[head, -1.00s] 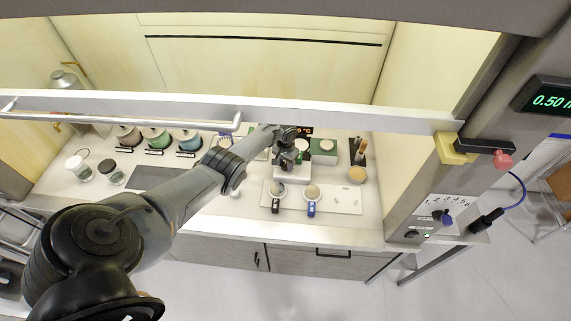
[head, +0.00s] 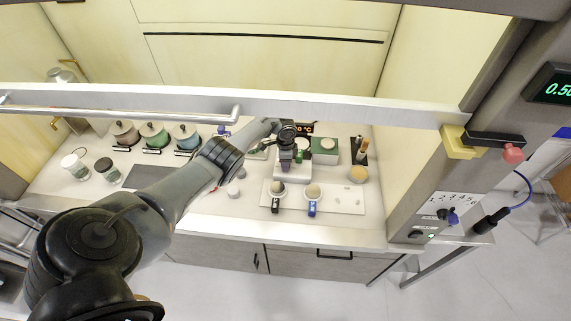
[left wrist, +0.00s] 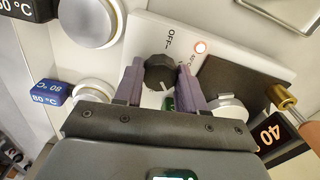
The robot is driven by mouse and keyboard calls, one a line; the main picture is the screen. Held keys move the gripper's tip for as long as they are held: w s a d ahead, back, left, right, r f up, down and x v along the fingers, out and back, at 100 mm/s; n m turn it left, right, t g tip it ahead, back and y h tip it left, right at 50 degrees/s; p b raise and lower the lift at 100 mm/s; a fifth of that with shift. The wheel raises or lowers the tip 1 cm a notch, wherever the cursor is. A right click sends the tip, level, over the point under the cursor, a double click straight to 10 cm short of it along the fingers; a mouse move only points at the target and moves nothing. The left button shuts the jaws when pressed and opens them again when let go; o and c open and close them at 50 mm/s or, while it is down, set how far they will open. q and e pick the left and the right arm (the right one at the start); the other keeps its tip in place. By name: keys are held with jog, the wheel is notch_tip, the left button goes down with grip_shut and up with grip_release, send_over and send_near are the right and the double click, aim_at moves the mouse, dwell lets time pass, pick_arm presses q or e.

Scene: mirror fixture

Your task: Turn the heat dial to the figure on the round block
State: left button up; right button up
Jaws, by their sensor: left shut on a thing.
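The black heat dial (left wrist: 160,72) sits on a white hotplate (left wrist: 208,32), below the letters OFF and beside a lit lamp. A pale mark shows on its lower edge. My left gripper (left wrist: 160,80) has one finger on each side of the dial and is shut on it. In the head view the left gripper (head: 286,166) hides the dial. Two round metal pieces with tagged handles stand beside the hotplate: one (left wrist: 95,94) has a blue tag reading 80 °C, the other (left wrist: 88,20) a dark tag whose figure is cut off. I cannot tell which is the round block.
An orange display (left wrist: 271,134) faces sideways, its figure partly cut off. A white tray (head: 346,198) lies in front of the hotplate. A sash bar (head: 330,108) crosses above.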

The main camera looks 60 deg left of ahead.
pick_arm(q)
jog(key=m+b, duration=0.2)
jog(key=m, duration=0.2)
jog(key=shift+m, duration=0.3)
jog(key=shift+m+b, duration=0.85)
jog(key=shift+m, duration=0.75)
jog(key=o, duration=0.8)
jog(key=shift+r, duration=0.1)
notch_tip(320, 180, up, 6)
jog(key=shift+r+p, duration=0.1)
jog(key=shift+p, duration=0.65)
jog(key=shift+r, duration=0.6)
